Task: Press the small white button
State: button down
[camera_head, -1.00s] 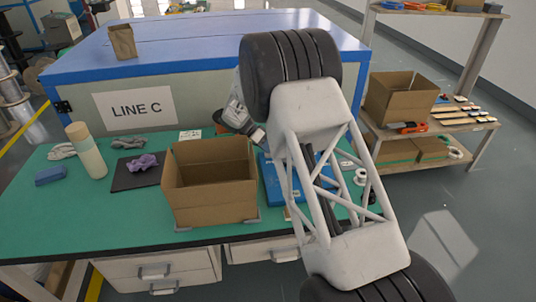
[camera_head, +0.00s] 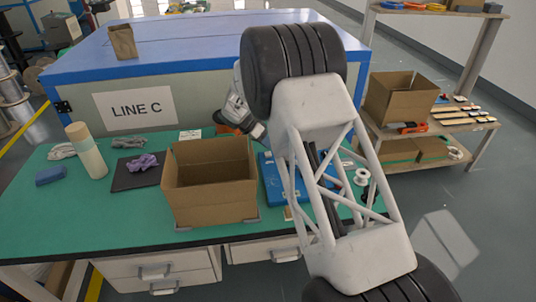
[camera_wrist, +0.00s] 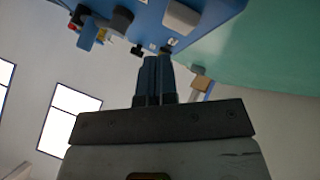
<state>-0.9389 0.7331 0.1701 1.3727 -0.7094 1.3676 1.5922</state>
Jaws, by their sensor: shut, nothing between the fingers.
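A blue device (camera_head: 271,180) lies on the green table, partly hidden behind my arm in the head view. In the wrist view the blue device (camera_wrist: 215,12) fills the top, with a pale knob (camera_wrist: 181,17), a dark knob (camera_wrist: 121,20) and a red knob (camera_wrist: 72,27). A tiny white spot (camera_wrist: 172,41) sits near the device's edge, just beyond my fingertips; I cannot tell for sure that it is the small white button. My gripper (camera_wrist: 157,60) is shut and empty, its tips close to the device. Contact cannot be told. The fingers are hidden in the head view.
An open cardboard box (camera_head: 210,185) stands left of the blue device. A white spool (camera_head: 361,177) lies to the right.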

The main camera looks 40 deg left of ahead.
aim_at(269, 152)
jog(key=shift+r, duration=2.1)
jog(key=shift+d, duration=0.1)
